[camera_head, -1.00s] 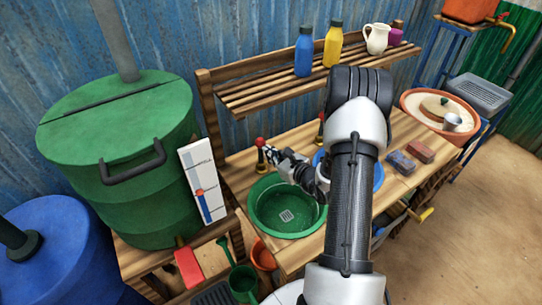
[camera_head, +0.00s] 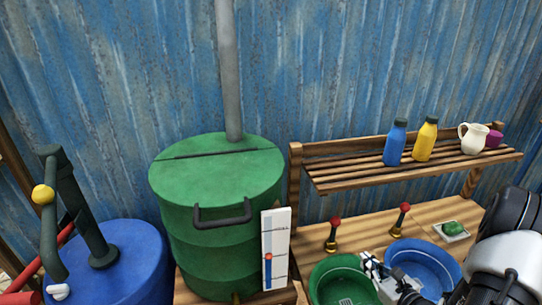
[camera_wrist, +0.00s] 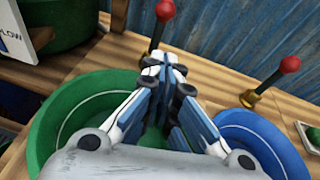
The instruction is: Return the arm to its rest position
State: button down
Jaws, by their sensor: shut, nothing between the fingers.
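My gripper (camera_head: 372,267) is at the lower right of the head view, over the space between the green basin (camera_head: 325,273) and the blue basin (camera_head: 449,263). Its fingers are together with nothing between them. In the wrist view my gripper (camera_wrist: 165,66) points towards the back edge of the wooden counter (camera_wrist: 205,92), with the green basin (camera_wrist: 45,142) at left and the blue basin (camera_wrist: 262,128) at right. Part of both basins is hidden behind my gripper and arm.
Two red-knobbed levers (camera_head: 333,235) (camera_head: 403,218) stand behind the basins. A green drum (camera_head: 220,250) with a white gauge board (camera_head: 283,225) stands left; a blue barrel (camera_head: 125,265) is further left. A slatted shelf (camera_head: 350,180) holds bottles and a jug. A green soap (camera_head: 453,227) lies at right.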

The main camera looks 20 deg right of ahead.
jog(key=w+a+r+n+g+y, duration=0.1)
jog(key=w+a+r+n+y, duration=0.2)
jog(key=a+r+n+y, duration=0.6)
jog(key=s+a+r+n+g, duration=0.3)
jog(key=a+n, duration=0.1)
jog(key=a, duration=0.5)
jog(key=s+a+r+n+g, duration=0.2)
jog(key=a+r+n+g, duration=0.15)
jog(key=a, duration=0.45)
jog(key=s+a+r+n+g+h, duration=0.1)
jog(key=s+a+n+g+h, duration=0.15)
jog(key=s+n, duration=0.3)
jog(key=s+a+r+n+g+h, duration=0.1)
jog(key=s+a+r+n+g, duration=0.15)
jog(key=s+a+n, duration=0.35)
jog(key=s+d+r+n+t+h, duration=0.2)
jog(key=s+d+r+n+h, duration=0.2)
jog(key=s+d+n+h, duration=0.1)
jog(key=shift+s+d+n+h, duration=0.15)
jog(key=shift+d+n+h, duration=0.6)
jog(key=shift+d, duration=0.4)
jog(key=shift+d, duration=0.1)
